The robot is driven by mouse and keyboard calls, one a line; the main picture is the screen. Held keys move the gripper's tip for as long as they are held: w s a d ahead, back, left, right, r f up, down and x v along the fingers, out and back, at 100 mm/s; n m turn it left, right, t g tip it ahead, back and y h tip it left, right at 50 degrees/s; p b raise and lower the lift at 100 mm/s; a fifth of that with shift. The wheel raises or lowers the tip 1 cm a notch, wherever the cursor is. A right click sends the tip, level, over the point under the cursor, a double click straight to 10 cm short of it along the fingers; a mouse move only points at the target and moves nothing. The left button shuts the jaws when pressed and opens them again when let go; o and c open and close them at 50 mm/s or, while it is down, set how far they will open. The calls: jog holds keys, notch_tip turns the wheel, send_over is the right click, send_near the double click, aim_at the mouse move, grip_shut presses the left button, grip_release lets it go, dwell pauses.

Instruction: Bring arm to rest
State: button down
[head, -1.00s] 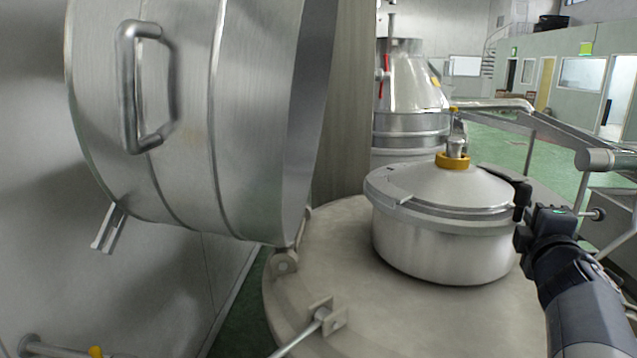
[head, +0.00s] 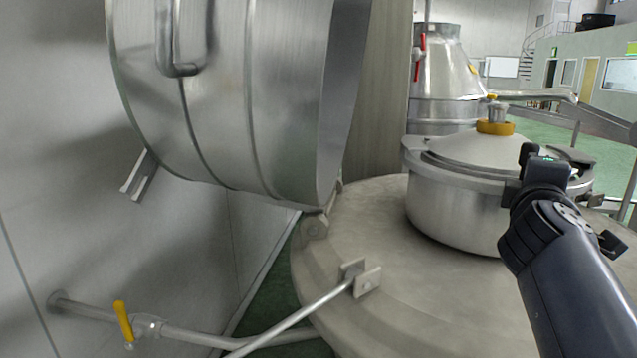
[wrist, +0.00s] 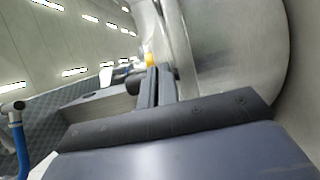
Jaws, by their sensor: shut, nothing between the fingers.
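My arm (head: 580,275) reaches up from the lower right of the head view, in front of the right side of a steel pot (head: 455,215). The pot has a lid with a yellow collar and stands on a large round steel tank top (head: 400,290). In the wrist view my gripper (wrist: 154,75) is shut, its two dark fingers together with nothing between them. Curved steel surfaces lie close to its right. In the head view the fingers cannot be made out clearly behind my dark wrist.
A large steel drum-shaped cover (head: 240,100) with a handle hangs at the upper left. A pipe with a yellow valve lever (head: 123,322) runs low along the wall. A steel vessel with a red lever (head: 440,75) stands behind. Green floor is open at the back right.

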jog(key=shift+w+a+b, duration=0.15)
jog(key=shift+w+a, duration=0.1)
jog(key=shift+a, duration=0.45)
jog(key=shift+w+a+b, duration=0.15)
jog(key=shift+w+a, duration=0.1)
jog(key=shift+a, duration=0.4)
jog(key=shift+w+a+b, duration=0.15)
jog(key=shift+w+a, duration=0.1)
jog(key=shift+a, duration=0.45)
